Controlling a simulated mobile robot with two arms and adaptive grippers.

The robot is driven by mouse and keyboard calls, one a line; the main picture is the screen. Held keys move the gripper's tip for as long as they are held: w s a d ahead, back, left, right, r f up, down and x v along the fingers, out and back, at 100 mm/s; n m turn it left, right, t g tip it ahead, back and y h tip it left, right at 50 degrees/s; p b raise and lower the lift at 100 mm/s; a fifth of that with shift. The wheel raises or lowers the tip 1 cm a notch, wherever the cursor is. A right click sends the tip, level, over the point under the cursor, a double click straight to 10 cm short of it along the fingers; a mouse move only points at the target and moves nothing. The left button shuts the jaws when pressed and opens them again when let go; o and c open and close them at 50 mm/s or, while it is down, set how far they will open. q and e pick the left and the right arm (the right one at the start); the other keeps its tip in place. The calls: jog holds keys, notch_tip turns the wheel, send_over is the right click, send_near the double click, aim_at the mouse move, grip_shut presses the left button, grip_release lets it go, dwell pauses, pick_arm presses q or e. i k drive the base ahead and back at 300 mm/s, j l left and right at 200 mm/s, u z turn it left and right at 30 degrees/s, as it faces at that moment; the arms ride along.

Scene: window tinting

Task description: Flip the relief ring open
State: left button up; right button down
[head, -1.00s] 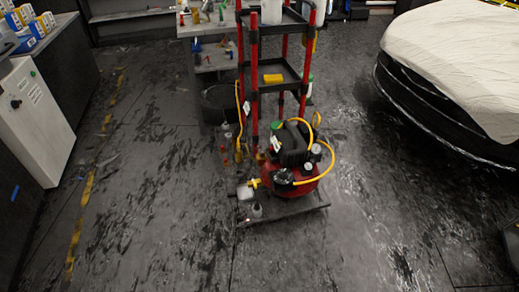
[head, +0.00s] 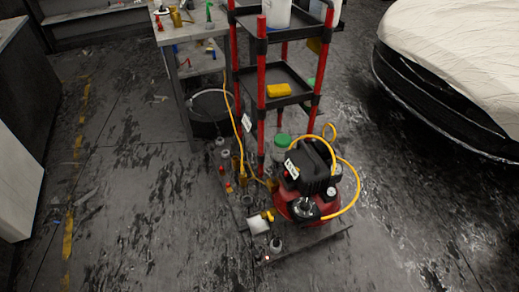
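A red air compressor (head: 298,208) with a black motor housing (head: 309,166) sits on the low bottom shelf of a red-and-black cart. A yellow hose (head: 354,190) loops around its right side and over its top. Small fittings and a gauge show on the tank, but the relief ring is too small to make out. Neither of my grippers is in the head view.
The cart's red posts (head: 262,95) and middle shelf (head: 290,92), with a yellow sponge-like block (head: 279,90), rise behind the compressor. Several small bottles stand on its left. A workbench (head: 180,35) is at the back. A covered car (head: 455,45) is at right. Floor in front is clear.

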aim_at(274, 179)
jog(key=i+j, duration=0.7)
jog(key=i+j+z, duration=0.15)
jog(key=i+j, duration=0.5)
jog(key=j, duration=0.05)
